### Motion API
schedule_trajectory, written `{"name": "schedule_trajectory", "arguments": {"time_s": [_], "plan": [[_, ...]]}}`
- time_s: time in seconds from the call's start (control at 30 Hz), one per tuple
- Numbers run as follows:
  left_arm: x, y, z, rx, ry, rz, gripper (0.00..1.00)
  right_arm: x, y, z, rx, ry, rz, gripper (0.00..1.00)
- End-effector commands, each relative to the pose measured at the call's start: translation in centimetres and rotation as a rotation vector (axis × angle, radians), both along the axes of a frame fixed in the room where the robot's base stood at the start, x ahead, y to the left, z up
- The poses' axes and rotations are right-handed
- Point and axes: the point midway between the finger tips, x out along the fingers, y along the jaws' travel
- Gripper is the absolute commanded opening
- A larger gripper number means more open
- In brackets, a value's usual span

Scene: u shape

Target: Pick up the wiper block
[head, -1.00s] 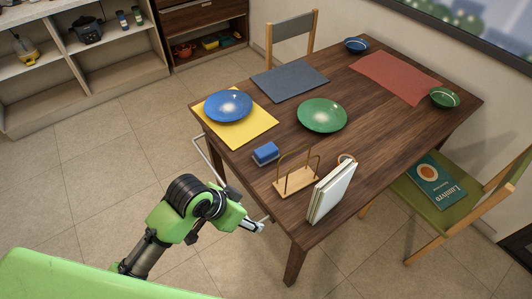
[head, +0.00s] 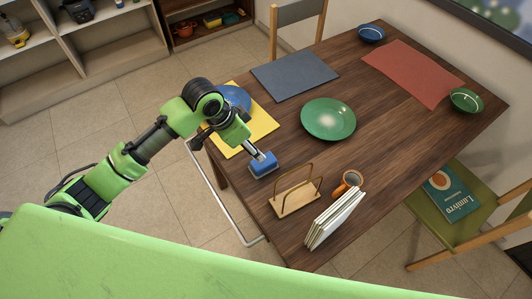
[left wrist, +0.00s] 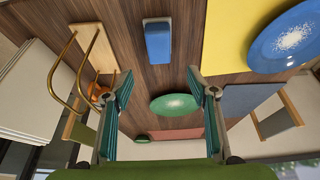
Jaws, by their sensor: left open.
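The wiper block (head: 264,167), blue with a pale base, lies on the near-left part of the wooden table. It also shows in the left wrist view (left wrist: 158,42), beyond the fingertips and roughly centred between them. My left gripper (head: 260,156) reaches in over the table edge, its fingertips overlapping the block's far edge in the head view. In the left wrist view the left gripper (left wrist: 160,73) has its fingers spread wide with nothing between them. Whether a finger touches the block cannot be told. My right gripper is not in view.
A wooden holder with brass loops (head: 297,197), white books (head: 334,220) and an orange mug (head: 349,181) stand right of the block. A blue plate (head: 236,98) on a yellow mat (head: 262,124) lies behind, partly hidden by my arm. A green plate (head: 328,119) lies farther right.

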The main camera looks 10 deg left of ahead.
Motion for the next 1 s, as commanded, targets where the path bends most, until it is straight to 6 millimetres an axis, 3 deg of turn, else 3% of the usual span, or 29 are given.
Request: {"name": "schedule_trajectory", "arguments": {"time_s": [0.2,0.33,0.47,0.7,1.0], "plan": [[1.0,-1.3,-4.0,-0.001,0.005,-0.001,0.53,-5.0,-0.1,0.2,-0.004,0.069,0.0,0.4],[1.5,-1.8,-6.0,-0.001,0.004,0.0,0.53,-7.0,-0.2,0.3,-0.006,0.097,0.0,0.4],[1.8,-2.1,-7.0,0.0,0.001,-0.001,0.53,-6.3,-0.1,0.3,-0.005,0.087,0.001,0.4],[2.3,-2.3,-8.9,0.001,0.005,0.0,0.53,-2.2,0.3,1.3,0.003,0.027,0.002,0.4],[3.3,-2.9,-11.9,0.002,0.001,-0.001,0.53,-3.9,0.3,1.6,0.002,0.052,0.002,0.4]]}}
